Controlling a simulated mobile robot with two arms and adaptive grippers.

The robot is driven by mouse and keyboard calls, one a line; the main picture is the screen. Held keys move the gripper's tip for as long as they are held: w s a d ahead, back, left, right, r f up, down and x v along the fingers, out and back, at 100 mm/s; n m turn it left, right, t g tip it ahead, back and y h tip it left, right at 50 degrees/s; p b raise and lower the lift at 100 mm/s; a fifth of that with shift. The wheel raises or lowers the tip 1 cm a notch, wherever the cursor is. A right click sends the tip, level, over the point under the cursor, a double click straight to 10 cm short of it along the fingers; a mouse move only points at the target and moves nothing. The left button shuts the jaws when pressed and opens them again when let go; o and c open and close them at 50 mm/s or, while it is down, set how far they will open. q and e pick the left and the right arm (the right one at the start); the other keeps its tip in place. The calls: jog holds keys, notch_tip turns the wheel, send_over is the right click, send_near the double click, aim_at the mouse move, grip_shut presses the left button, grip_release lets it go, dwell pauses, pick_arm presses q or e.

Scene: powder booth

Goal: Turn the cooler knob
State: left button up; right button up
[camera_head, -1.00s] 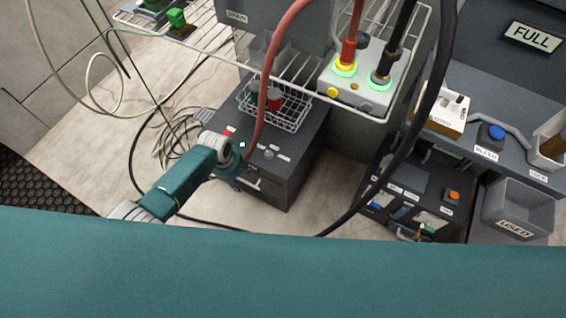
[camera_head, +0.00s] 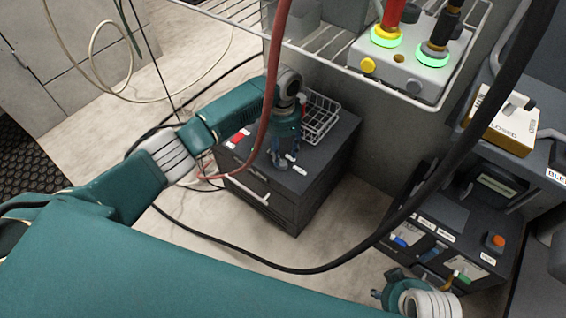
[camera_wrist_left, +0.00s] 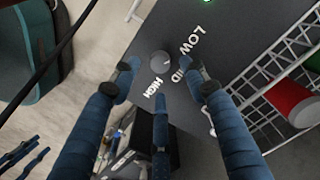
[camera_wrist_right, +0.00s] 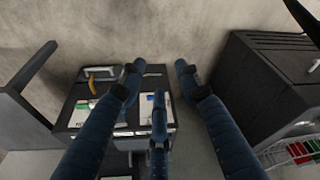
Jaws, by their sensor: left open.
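The cooler (camera_head: 262,188) is a dark box on the floor with a front handle. In the left wrist view its round dark knob (camera_wrist_left: 160,64) has a small light mark and stands beside the white words LOW, MID and HIGH. My left gripper (camera_head: 284,158) points down over the cooler top and covers the knob in the head view. In the left wrist view the left gripper (camera_wrist_left: 162,68) is open, its fingers spread to either side of the knob; I cannot tell whether they touch it. My right gripper (camera_wrist_right: 159,72) is open and empty, at lower right in the head view (camera_head: 380,292).
A wire basket (camera_head: 322,118) with a red item stands on the cooler's back edge. A red hose (camera_head: 268,110) hangs past my left forearm. A black cable (camera_head: 450,160) crosses on the right. A dark case with an orange button (camera_head: 496,241) is near my right gripper.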

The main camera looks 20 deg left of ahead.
aim_at(282, 163)
pick_arm(q)
notch_tip(282, 163, down, 5)
jog(key=shift+f+b, duration=0.1)
jog(key=shift+b, duration=0.55)
pick_arm(e)
jog(key=v, duration=0.6)
jog(key=shift+w, duration=0.4)
pick_arm(q)
grip_shut()
pick_arm(e)
jog(key=shift+r, duration=0.1)
